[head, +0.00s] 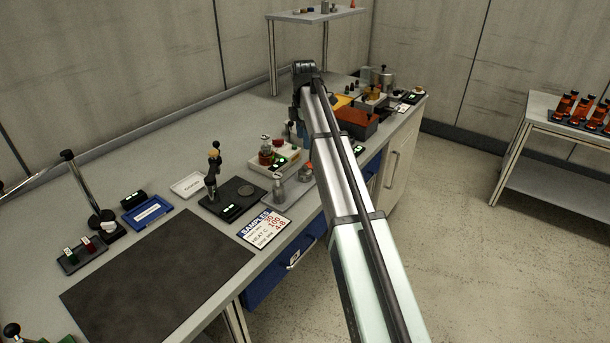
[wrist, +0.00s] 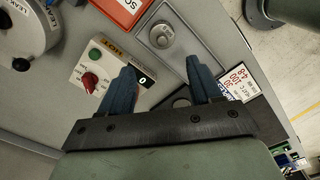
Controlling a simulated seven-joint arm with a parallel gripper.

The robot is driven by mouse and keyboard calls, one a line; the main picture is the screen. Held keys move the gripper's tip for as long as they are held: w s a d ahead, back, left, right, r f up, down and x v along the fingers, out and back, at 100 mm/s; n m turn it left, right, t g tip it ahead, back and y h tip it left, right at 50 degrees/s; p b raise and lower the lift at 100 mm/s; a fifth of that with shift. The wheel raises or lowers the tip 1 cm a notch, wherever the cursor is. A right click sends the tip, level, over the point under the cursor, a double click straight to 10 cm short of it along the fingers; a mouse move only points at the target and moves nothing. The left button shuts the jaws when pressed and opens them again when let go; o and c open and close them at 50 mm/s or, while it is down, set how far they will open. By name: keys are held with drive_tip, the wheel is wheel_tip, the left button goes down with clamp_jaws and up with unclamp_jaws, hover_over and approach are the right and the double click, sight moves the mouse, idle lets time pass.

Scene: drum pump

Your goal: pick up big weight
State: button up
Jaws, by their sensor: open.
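The big weight (wrist: 161,36) is a grey metal cylinder with a round knob, standing in a grey tray in the wrist view. In the head view it appears to be the metal piece (head: 305,173) beside my arm, partly hidden. The big weight lies beyond the fingertips in the wrist view. The gripper is mostly hidden in the head view.
A control box (wrist: 105,75) with a red knob and green button is left of the tray. An orange box (head: 355,122) lies beyond it. A samples sign (head: 265,227) lies near the front bench edge. A dark mat (head: 158,275) is clear.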

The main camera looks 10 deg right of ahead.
sight(305, 165)
wheel_tip(305, 165, down, 8)
drive_tip(key=shift+a+f, duration=0.1)
drive_tip(key=shift+f, duration=0.05)
drive_tip(key=shift+s+f, duration=0.2)
drive_tip(key=shift+f, duration=2.5)
drive_tip(key=shift+r, duration=0.1)
clamp_jaws()
